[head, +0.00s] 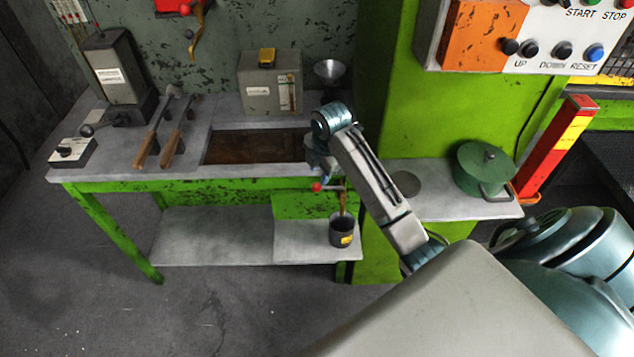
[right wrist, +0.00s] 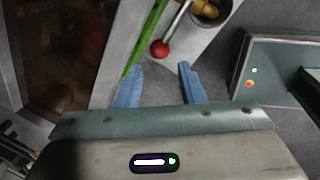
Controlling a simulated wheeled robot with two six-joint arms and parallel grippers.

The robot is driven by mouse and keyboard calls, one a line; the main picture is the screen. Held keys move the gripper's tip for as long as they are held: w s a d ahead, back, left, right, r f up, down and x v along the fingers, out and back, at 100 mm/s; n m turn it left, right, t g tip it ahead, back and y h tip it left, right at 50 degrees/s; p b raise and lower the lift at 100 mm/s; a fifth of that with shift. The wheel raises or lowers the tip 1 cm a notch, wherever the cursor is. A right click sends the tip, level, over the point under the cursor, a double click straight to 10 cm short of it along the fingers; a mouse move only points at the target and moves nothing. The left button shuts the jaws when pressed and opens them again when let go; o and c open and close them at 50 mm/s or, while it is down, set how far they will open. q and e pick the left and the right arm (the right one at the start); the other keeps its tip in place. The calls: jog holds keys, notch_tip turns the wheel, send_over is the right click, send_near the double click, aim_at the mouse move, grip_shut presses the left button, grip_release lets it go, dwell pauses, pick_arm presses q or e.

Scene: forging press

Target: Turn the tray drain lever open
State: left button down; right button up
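The drain lever is a thin rod with a red knob (head: 316,187) on the table's front edge, below the sunken brown tray (head: 255,148). In the head view it points left from a brass-coloured valve (head: 343,201). In the right wrist view the red knob (right wrist: 159,48) lies just beyond the fingertips, roughly between them, and the rod (right wrist: 178,23) runs up right to the valve (right wrist: 203,7). My right gripper (right wrist: 160,68) is open with blue fingers, empty; it hangs by the table edge in the head view (head: 325,172). My left gripper is not in view.
A dark cup (head: 342,231) stands on the lower shelf (head: 215,225) under the valve. Wooden-handled tools (head: 172,149) and a grey box (head: 270,92) are on the table. The green press column (head: 400,110) and a side shelf with a green pot (head: 483,167) stand right.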

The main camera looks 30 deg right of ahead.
aim_at(317, 185)
jog(key=f, duration=0.3)
jog(key=w+f+p, duration=0.1)
jog(key=f, duration=0.3)
jog(key=shift+w, duration=0.2)
jog(key=shift+r, duration=0.1)
grip_shut()
